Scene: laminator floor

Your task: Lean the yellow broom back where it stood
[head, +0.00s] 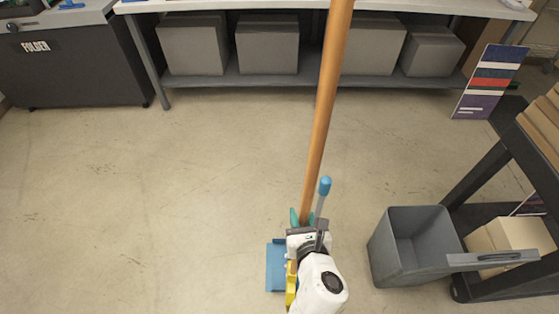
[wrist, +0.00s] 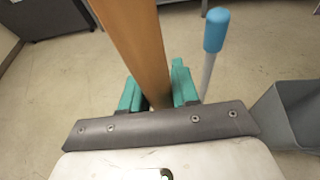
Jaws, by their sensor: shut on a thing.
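The broom's long orange-brown wooden handle (head: 325,105) rises almost upright, tilted a little to the right, and leaves the top of the head view. A yellow part (head: 291,283), seemingly the broom's head, shows low beside my white arm and is mostly hidden. My gripper (head: 304,218) is shut on the handle low down. In the wrist view the teal fingers of my gripper (wrist: 160,92) sit on both sides of the handle (wrist: 138,45).
A blue dustpan (head: 276,266) with a blue-tipped grey stick (head: 324,188) stands close by my gripper. A grey bin (head: 410,245) and a dark cart (head: 500,165) are at right. A bench (head: 230,82) with grey boxes is behind. Floor at left is clear.

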